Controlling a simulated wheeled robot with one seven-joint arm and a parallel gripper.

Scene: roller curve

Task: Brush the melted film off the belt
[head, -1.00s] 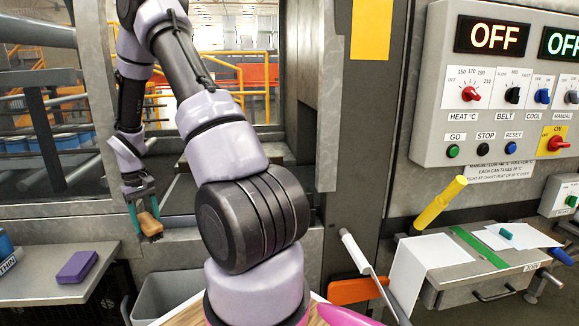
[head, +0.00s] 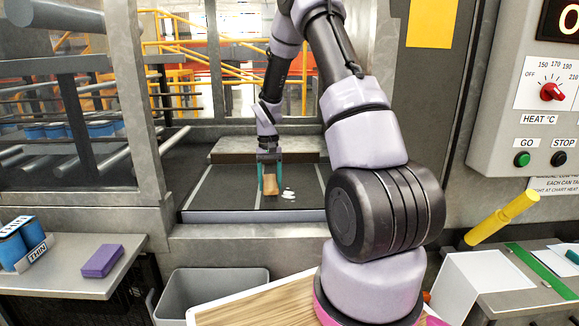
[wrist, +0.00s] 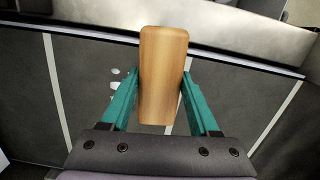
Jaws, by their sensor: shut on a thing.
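My gripper (head: 270,176) has teal fingers shut on a wooden brush (head: 271,183). In the wrist view the fingers close on both sides of the brush's wooden block (wrist: 163,75); its underside is hidden. The gripper is inside the machine opening, over the dark belt (head: 222,190), which has pale lines across it. The white melted film (head: 289,193) lies in small patches on the belt, just right of the brush. In the wrist view a few pale spots of film (wrist: 115,85) show left of the block. I cannot tell whether the brush touches the belt.
A metal sill (head: 240,238) runs in front of the belt, with upright frame posts at both sides. Below are a grey bin (head: 215,290) and a wooden board (head: 262,308). The control panel (head: 530,95) is at right.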

